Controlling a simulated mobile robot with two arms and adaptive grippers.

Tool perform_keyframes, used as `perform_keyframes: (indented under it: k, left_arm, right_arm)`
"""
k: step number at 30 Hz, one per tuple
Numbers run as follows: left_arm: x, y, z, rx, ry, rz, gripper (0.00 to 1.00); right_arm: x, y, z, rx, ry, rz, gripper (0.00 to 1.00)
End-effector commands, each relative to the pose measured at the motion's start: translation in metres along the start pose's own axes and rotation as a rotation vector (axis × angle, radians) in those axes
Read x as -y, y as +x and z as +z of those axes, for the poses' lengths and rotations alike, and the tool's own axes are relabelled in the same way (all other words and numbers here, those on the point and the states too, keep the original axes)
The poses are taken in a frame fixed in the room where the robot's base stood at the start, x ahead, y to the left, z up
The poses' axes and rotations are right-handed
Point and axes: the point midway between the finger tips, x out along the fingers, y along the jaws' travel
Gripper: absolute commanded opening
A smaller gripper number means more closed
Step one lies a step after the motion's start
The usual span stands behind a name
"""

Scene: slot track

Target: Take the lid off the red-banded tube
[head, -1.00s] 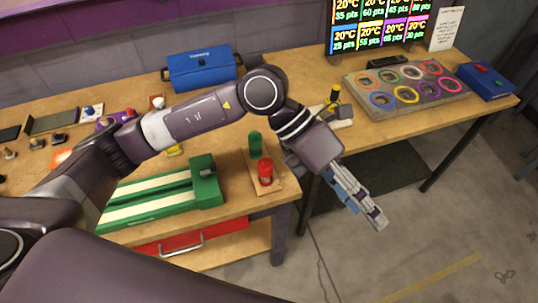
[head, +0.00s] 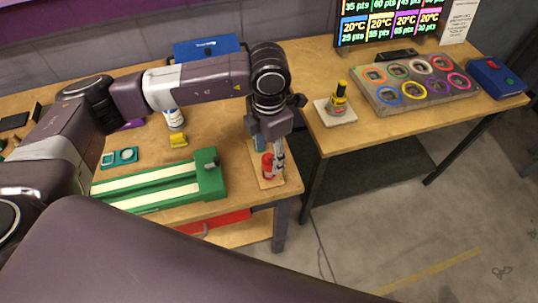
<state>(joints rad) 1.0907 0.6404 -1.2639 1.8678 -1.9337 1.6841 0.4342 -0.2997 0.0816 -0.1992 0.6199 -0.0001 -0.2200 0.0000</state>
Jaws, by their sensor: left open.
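A small red tube-like object (head: 267,167) stands on a wooden board (head: 268,184) near the front right corner of the near workbench. It is partly covered by my left gripper, and I cannot make out a separate band or lid on it. My left gripper (head: 271,157) points down over the board, with its fingers open beside the red object. One finger passes close to its right side; I cannot tell whether they touch. The green object on the same board is hidden behind the gripper. My right gripper is not in view.
A green slotted track (head: 160,184) lies left of the board. A yellow-topped bottle (head: 339,98) on a pale base and a tray of coloured rings (head: 419,80) stand on the right table. A blue box (head: 207,47) is behind my arm. A gap separates the tables.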

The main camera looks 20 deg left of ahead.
Motion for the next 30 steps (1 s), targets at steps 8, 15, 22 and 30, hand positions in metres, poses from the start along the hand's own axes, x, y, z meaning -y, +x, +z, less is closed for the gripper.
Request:
perform_keyframes:
  k: [8,15,22,30]
  left_arm:
    - [0.0006,0.0121,0.0001,0.001,0.001,-0.001,0.5]
    - [0.0007,0.0117,0.0002,0.001,0.001,-0.001,0.32]
    - [0.0007,0.0115,0.0003,0.001,0.001,-0.001,0.22]
    - [0.0006,0.0101,0.0006,0.002,0.001,-0.001,0.22]
  right_arm:
    - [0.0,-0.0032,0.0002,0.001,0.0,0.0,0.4]
    - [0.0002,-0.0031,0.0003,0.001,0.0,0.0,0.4]
    - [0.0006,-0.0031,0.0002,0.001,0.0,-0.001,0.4]
    - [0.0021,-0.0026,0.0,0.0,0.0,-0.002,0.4]
